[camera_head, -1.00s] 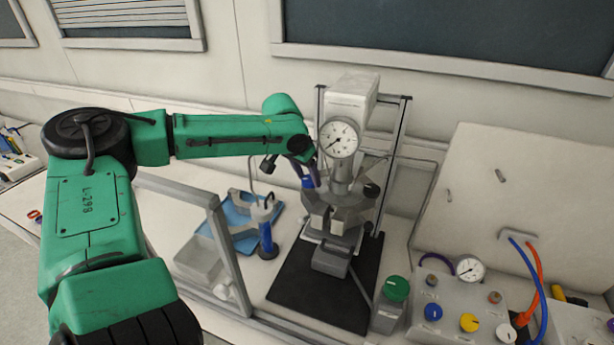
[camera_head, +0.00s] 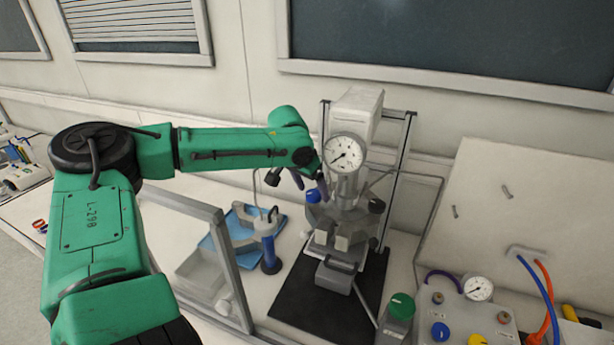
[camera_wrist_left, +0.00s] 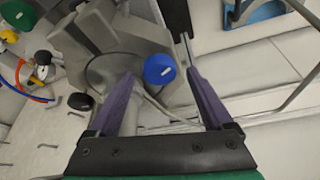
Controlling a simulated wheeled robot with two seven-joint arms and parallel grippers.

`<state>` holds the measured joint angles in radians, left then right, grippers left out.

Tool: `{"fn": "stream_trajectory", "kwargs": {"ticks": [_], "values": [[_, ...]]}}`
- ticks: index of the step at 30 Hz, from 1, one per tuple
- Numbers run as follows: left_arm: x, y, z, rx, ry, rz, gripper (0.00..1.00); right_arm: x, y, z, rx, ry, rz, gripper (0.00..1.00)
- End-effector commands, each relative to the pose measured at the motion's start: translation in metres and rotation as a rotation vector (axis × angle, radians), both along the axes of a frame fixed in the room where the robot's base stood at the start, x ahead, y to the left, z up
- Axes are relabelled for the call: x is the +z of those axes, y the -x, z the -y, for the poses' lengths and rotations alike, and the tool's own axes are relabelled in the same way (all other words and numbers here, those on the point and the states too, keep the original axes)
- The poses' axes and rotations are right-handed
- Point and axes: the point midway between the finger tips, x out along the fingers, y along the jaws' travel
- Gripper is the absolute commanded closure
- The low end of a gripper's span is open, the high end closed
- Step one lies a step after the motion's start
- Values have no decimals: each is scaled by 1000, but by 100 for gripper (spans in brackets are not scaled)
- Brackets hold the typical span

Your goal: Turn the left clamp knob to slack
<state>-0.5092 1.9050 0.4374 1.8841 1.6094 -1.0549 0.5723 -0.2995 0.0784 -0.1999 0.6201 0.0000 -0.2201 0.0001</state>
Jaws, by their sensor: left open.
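The left clamp knob (camera_head: 313,196) is blue and sits on the left side of the grey reactor (camera_head: 345,190), just below my left gripper (camera_head: 309,182). In the left wrist view the blue knob (camera_wrist_left: 160,70) has a white mark and lies between the lines of the two purple fingers, around the level of their tips (camera_wrist_left: 160,78). The fingers are open, with a gap on both sides of the knob, and I see no contact. A black knob (camera_head: 376,206) is on the reactor's right side; a dark knob (camera_wrist_left: 81,102) also shows in the wrist view. My right gripper is not in view.
A round gauge (camera_head: 345,153) is on the reactor's front, close to my gripper. A blue-based stand (camera_head: 269,250) and a blue tray (camera_head: 222,243) are to the left. A grey frame (camera_head: 232,260) stands in front. A green knob (camera_head: 401,306) and control box (camera_head: 465,315) are at right.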

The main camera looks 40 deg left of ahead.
Motion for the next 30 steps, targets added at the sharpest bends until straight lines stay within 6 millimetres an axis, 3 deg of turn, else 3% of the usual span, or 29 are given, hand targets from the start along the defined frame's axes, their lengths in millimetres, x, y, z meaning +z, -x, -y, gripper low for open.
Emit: {"fn": "stream_trajectory", "kwargs": {"ticks": [18,22,30], "values": [[112,46,2,0,-1,2,16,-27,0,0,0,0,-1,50],[124,51,3,-1,1,0,16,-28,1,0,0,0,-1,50],[127,52,3,-2,0,-2,16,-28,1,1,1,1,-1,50]]}}
